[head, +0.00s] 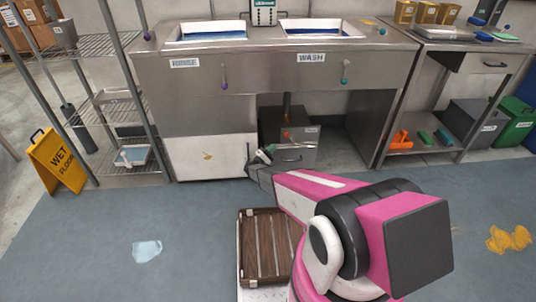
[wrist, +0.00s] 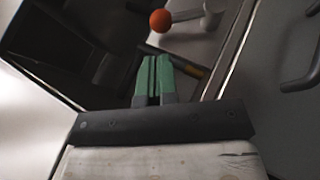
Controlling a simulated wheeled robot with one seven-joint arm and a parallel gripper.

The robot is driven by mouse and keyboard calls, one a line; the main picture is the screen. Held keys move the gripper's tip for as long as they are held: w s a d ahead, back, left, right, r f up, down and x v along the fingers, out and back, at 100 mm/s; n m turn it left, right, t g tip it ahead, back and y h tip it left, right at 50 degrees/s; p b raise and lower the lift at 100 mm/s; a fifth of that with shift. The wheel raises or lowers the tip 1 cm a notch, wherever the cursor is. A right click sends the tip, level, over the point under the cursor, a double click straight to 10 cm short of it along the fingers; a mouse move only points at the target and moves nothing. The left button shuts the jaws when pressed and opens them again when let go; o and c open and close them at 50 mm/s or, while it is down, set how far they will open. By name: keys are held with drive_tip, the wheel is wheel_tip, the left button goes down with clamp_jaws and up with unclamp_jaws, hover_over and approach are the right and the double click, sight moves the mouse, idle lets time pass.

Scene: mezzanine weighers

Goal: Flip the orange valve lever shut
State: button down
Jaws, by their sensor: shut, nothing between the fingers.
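The valve lever shows in the wrist view as an orange ball knob (wrist: 160,20) on a short pale arm (wrist: 190,15) that runs right to a light grey pivot. In the head view the small orange knob (head: 286,134) sits on the grey unit under the wash sink. My gripper (wrist: 154,62) has green fingertips pressed together, with nothing between them. The tips point toward the lever, and the knob appears just beyond them, apart. In the head view my gripper (head: 264,154) is low before the opening under the sink. My arm hides part of the unit.
The grey unit has a drawer handle (head: 291,159); a dark handle (wrist: 303,80) shows at right in the wrist view. A white panel (head: 209,157) stands left of the opening.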

sight(288, 134)
drive_tip(key=x, duration=0.7)
drive_tip(key=shift+d+g, duration=0.15)
drive_tip(key=shift+g, duration=0.15)
drive_tip(key=shift+s+d+r+m+g+y, duration=0.1)
drive_tip(key=shift+d+r+m+g+y, duration=0.25)
drive_tip(key=shift+r+m+g+y, duration=0.2)
drive_tip(key=shift+s+d+r+m+g+y, duration=0.1)
drive_tip(key=shift+d+r+m+g+y, duration=0.25)
drive_tip(key=shift+r+m+g, duration=0.25)
drive_tip(key=d+m+y, duration=0.1)
drive_tip(key=d+r+m+g+y, duration=0.1)
drive_tip(key=shift+w+d+r+g+y, duration=0.1)
drive_tip(key=shift+r+g+y, duration=0.1)
drive_tip(key=shift+g+y, duration=0.1)
drive_tip(key=shift+w+d+r+m+g+y, duration=0.1)
drive_tip(key=shift+d+m+g+y, duration=0.45)
drive_tip(key=shift+d+y, duration=0.8)
drive_tip(key=shift+d+r+m+g+y, duration=0.1)
drive_tip(key=shift+d+m+g+y, duration=0.35)
drive_tip(key=shift+d+y, duration=0.95)
drive_tip(key=shift+d, duration=0.15)
